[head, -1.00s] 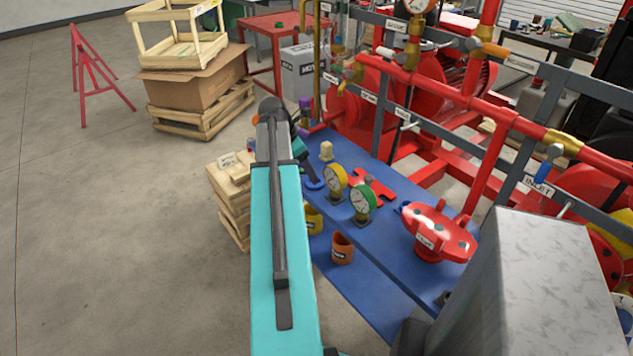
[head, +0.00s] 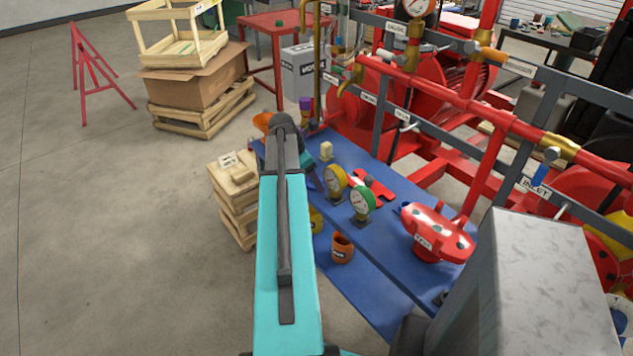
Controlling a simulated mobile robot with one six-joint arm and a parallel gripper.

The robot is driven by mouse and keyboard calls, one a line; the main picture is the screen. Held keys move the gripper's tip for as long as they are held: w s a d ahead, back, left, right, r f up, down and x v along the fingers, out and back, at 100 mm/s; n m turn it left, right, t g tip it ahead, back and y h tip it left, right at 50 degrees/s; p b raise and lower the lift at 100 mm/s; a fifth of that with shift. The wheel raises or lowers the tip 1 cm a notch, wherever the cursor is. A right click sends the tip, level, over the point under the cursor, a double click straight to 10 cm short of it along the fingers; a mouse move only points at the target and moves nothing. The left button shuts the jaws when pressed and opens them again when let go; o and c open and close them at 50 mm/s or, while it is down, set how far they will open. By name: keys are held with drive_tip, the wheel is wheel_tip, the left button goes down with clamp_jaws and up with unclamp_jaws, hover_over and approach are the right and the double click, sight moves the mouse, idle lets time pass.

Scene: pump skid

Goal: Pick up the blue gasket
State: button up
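I cannot make out the blue gasket for sure; my arm covers part of the blue bench top (head: 368,277), and blue on blue is hard to separate. My turquoise arm reaches forward over the bench's left edge. My gripper (head: 316,181) is mostly hidden behind the arm's wrist, low over the bench, left of the yellow gauge. Its fingers are too small and dark to tell whether they are open or hold anything.
A yellow gauge (head: 335,179), a green gauge (head: 362,201), an orange cup (head: 342,248) and a red valve body (head: 437,232) stand on the bench. An orange funnel (head: 262,122) is behind my arm. Stacked wooden crates (head: 235,205) stand left; red pipes rise right.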

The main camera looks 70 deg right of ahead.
drive_tip(key=shift+c, duration=0.5)
drive_tip(key=c, duration=0.7)
drive_tip(key=shift+r, duration=0.2)
drive_tip(key=shift+r+b, duration=0.5)
drive_tip(key=shift+r, duration=1.1)
drive_tip(key=a+b, duration=0.1)
drive_tip(key=a, duration=0.4)
drive_tip(key=a+r+b, duration=0.1)
drive_tip(key=a, duration=0.4)
drive_tip(key=a+b, duration=0.2)
drive_tip(key=a, duration=0.3)
drive_tip(key=shift+s+a+r, duration=0.25)
drive_tip(key=shift+s, duration=0.1)
